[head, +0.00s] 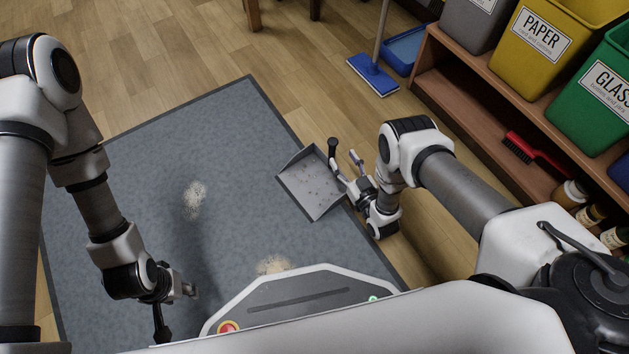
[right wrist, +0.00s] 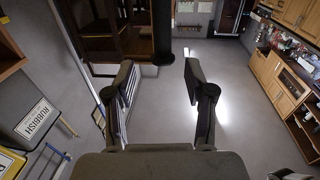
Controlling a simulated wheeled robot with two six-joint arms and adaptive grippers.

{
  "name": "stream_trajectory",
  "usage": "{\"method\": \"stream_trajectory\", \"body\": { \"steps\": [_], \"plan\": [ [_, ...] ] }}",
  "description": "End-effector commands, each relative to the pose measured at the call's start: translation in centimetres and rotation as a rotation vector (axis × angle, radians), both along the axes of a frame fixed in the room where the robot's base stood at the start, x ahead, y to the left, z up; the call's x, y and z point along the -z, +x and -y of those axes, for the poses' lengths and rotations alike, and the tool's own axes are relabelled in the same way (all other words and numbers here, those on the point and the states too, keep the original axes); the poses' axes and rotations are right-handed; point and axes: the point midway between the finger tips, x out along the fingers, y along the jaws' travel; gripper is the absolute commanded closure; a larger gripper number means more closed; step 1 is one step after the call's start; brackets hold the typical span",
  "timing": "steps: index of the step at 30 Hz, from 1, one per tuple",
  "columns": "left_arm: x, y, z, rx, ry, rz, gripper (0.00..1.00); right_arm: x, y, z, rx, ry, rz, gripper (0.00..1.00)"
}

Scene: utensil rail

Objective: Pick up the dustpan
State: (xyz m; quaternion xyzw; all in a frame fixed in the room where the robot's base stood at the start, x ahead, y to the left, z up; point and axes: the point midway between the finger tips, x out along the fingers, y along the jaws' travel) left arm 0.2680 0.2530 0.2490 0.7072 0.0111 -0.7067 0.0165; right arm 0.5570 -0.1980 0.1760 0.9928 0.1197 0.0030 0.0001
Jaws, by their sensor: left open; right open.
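The dustpan is a grey pan (head: 312,187) with a black upright handle (head: 333,146), at the right edge of the grey mat in the head view. My right gripper (head: 346,169) is open right beside the handle, on the pan's right side. In the right wrist view, its two fingers (right wrist: 158,75) stand apart with nothing between them; a dark upright post, probably the handle (right wrist: 162,38), shows just beyond the tips. I cannot tell whether they touch. My left gripper (head: 177,305) is open and empty, low over the mat's left part.
Two pale crumb piles (head: 195,198) (head: 270,265) lie on the grey mat (head: 130,180). A wooden shelf (head: 470,120) at right holds labelled bins (head: 535,45), a red brush (head: 537,153) and jars. A blue mop (head: 373,75) stands at the back.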

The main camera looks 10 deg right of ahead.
Motion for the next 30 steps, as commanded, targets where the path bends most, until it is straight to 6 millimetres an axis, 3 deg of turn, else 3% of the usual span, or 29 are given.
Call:
{"method": "stream_trajectory", "body": {
  "steps": [8, 12, 19, 21, 24, 30],
  "plan": [
    [3.6, 0.0, 0.0, 0.000, 0.000, 0.000, 0.52, 1.2, 4.2, -1.5, -0.001, -0.001, 0.001, 0.46],
    [4.2, 0.1, 0.0, -0.003, 0.000, 0.001, 0.52, 0.8, 6.1, -1.9, 0.001, -0.001, -0.003, 0.46],
    [4.0, 0.1, 0.0, -0.003, 0.000, 0.002, 0.52, 0.5, 6.3, -2.0, 0.001, 0.000, -0.005, 0.46],
    [4.0, 0.1, 0.0, -0.003, 0.000, 0.002, 0.52, 0.5, 6.3, -2.0, 0.001, 0.000, -0.005, 0.71],
    [4.0, 0.1, 0.0, -0.003, 0.000, 0.002, 0.52, 0.5, 6.3, -2.0, 0.001, -0.001, -0.005, 1.00],
    [4.0, 0.1, 0.0, -0.003, 0.000, 0.002, 0.52, 0.5, 6.3, -2.0, 0.001, -0.001, -0.004, 1.00]
  ]
}}
